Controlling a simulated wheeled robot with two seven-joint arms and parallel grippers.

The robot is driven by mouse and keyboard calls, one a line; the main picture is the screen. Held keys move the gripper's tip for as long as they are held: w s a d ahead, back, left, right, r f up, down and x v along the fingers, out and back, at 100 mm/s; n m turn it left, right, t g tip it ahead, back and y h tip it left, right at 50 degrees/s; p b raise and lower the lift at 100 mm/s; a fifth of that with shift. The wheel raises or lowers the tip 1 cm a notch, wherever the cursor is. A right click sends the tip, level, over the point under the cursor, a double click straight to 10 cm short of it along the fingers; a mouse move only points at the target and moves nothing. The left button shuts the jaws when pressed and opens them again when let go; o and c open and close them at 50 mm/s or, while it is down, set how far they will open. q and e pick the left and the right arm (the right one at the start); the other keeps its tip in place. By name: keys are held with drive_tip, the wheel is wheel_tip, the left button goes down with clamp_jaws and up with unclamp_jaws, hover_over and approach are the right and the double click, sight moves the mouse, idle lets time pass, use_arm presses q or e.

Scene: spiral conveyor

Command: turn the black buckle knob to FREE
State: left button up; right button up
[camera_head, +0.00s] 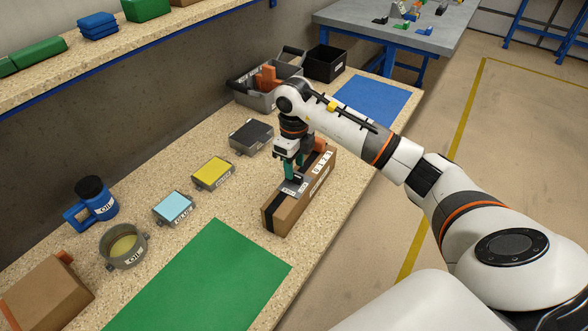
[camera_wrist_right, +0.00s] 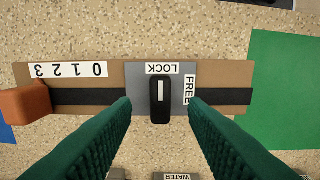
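The black buckle knob (camera_wrist_right: 160,100) sits on a grey plate (camera_wrist_right: 137,76) in the right wrist view. Its white line points toward the LOCK label (camera_wrist_right: 161,69); the FREE label (camera_wrist_right: 188,88) is on the knob's right. The plate is on a cardboard box (camera_head: 284,217) with a black strap (camera_wrist_right: 90,97) around it. My right gripper (camera_wrist_right: 159,103) is open, its green fingers on either side of the knob with visible gaps. In the head view my right gripper (camera_head: 291,167) is over the box and hides the knob. My left gripper is not in view.
An orange block (camera_wrist_right: 26,102) is at one end of the strap, beside a 0 1 2 3 scale (camera_wrist_right: 68,70). Grey, yellow (camera_head: 213,173) and light-blue (camera_head: 172,207) containers line the bench. A green mat (camera_head: 205,280) and blue mat (camera_head: 372,101) lie bare.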

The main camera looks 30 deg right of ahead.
drive_tip(key=shift+f, duration=1.45)
drive_tip(key=shift+c, duration=0.3)
clamp_jaws()
